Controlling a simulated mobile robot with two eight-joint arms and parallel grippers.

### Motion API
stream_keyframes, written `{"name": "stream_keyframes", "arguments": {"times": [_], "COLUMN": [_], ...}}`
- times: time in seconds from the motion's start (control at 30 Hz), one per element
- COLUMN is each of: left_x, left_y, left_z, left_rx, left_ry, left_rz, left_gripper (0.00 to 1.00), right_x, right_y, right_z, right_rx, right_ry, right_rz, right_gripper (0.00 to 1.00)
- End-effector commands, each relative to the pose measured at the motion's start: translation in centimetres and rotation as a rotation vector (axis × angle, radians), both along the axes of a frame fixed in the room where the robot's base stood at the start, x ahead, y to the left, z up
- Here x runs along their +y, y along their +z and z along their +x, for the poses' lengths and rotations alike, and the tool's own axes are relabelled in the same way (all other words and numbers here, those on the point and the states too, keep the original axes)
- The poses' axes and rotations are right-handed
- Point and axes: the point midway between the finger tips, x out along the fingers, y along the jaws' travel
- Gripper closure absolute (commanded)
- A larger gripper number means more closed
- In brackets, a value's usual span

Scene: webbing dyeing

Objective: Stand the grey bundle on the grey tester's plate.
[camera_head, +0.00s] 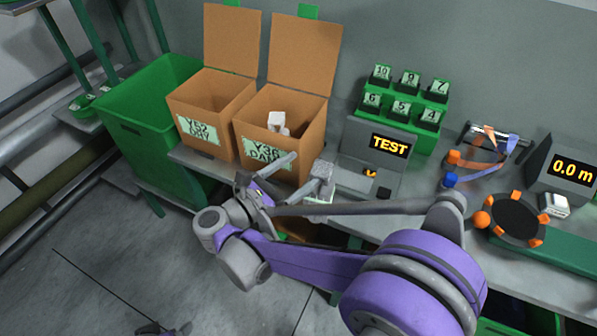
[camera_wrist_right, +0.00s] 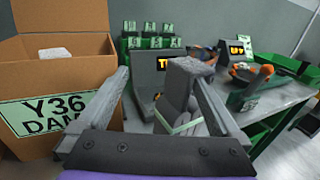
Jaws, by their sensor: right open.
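The grey bundle (camera_head: 322,171) stands at the bench's front edge, left of the grey tester (camera_head: 378,140) with the lit TEST sign. In the right wrist view the bundle (camera_wrist_right: 186,82) is a grey folded block with a pale green band low around it. My right gripper (camera_head: 308,180) is open, its fingers on either side of the bundle, which lies closer to the right finger in the wrist view. Contact cannot be told. The tester's plate is hard to make out. A dark piece at the head view's bottom edge may be my left gripper (camera_head: 163,329).
Two open cardboard boxes, Y52 (camera_head: 203,93) and Y36 (camera_head: 262,104), stand left of the bundle; Y36 holds a pale block. A green bin (camera_head: 150,130) is further left. A green numbered rack (camera_head: 400,118) stands behind the tester. Orange-clamped gear (camera_head: 515,218) lies right.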

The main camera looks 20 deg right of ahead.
Motion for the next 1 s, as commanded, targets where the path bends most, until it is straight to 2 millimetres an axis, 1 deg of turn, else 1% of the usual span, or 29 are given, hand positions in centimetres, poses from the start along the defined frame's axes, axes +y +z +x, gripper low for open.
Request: {"name": "stream_keyframes", "arguments": {"times": [0.37, 0.4, 0.57, 0.6, 0.77, 0.8, 0.87, 0.9, 0.93, 1.0], "left_x": [0.00, 0.00, 0.00, 0.00, 0.00, 0.00, 0.00, 0.00, 0.00, 0.00], "left_y": [0.01, 0.01, 0.01, 0.01, 0.01, 0.01, 0.01, 0.01, 0.01, 0.01], "left_z": [0.00, 0.00, 0.00, 0.00, 0.00, 0.00, 0.00, 0.00, 0.00, 0.00], "left_rx": [0.000, 0.000, 0.000, 0.000, 0.000, 0.000, 0.000, 0.000, 0.000, 0.000], "left_ry": [0.000, 0.000, 0.000, 0.000, 0.000, 0.000, 0.000, 0.000, 0.000, 0.000], "left_rz": [0.000, 0.000, 0.000, 0.000, 0.000, 0.000, 0.000, 0.000, 0.000, 0.000], "left_gripper": [0.17, 0.17, 0.17, 0.17, 0.17, 0.17, 0.17, 0.17, 0.17, 0.17], "right_x": [-0.05, -0.05, -0.05, -0.05, -0.05, -0.05, -0.05, -0.05, -0.05, -0.05], "right_y": [0.02, 0.02, 0.02, 0.02, 0.02, 0.02, 0.02, 0.02, 0.02, 0.02], "right_z": [0.09, 0.08, 0.08, 0.08, 0.08, 0.07, 0.08, 0.07, 0.07, 0.07], "right_rx": [0.000, 0.000, 0.000, 0.000, 0.000, 0.000, 0.000, 0.000, 0.000, 0.000], "right_ry": [0.001, 0.001, 0.001, 0.001, 0.001, 0.000, 0.000, 0.000, 0.001, 0.000], "right_rz": [-0.001, -0.001, -0.001, -0.001, -0.001, -0.001, -0.001, -0.001, -0.001, -0.001], "right_gripper": [0.00, 0.07, 0.36, 0.43, 0.72, 0.79, 0.90, 0.97, 1.00, 1.00]}}
